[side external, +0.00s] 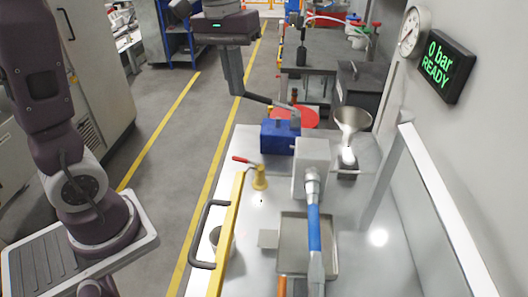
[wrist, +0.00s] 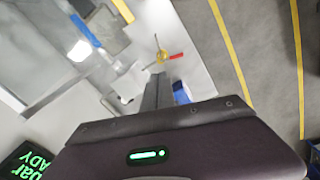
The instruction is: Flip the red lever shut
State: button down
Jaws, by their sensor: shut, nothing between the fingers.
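The red lever (side external: 241,159) sits on a small brass valve (side external: 260,178) on the white bench. In the side external view it sticks out to the left of the valve, roughly level. In the wrist view the red lever (wrist: 176,56) points right from the brass body (wrist: 162,57). My gripper (side external: 237,88) is shut and empty, beyond the valve and higher in the side external view, apart from the lever. In the wrist view my gripper's fingertips (wrist: 158,74) appear just below the valve.
A blue block (side external: 280,138) stands behind the valve, near a grey housing (side external: 312,160) and a metal funnel (side external: 350,122). A yellow rail (side external: 228,235) edges the bench. The display (side external: 444,66) reads "0 bar READY".

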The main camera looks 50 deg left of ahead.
jog(key=s+d+m+t, duration=0.2)
jog(key=s+d, duration=0.1)
jog(key=s, duration=0.5)
jog(key=s+d+m+t, duration=0.2)
jog(key=s+m+t, duration=0.1)
jog(key=s, duration=0.5)
jog(key=w+a+r+n+g, duration=0.1)
jog(key=w+a+n+g, duration=0.25)
jog(key=w, duration=0.85)
jog(key=w+a+f+n+g, duration=0.1)
jog(key=w+a+f+g, duration=0.15)
jog(key=w+a, duration=0.2)
jog(key=w+a+f+n+g, duration=0.1)
jog(key=w+a+f, duration=0.25)
jog(key=w, duration=0.25)
send_near(245, 161)
jog(key=w+a+f, duration=0.3)
jog(key=a+f, duration=0.1)
jog(key=shift+n+g, duration=0.35)
jog(key=shift+g, duration=0.05)
jog(key=s+d+f, duration=0.2)
jog(key=f, duration=0.1)
jog(key=shift+s, duration=0.35)
jog(key=shift+a, duration=0.1)
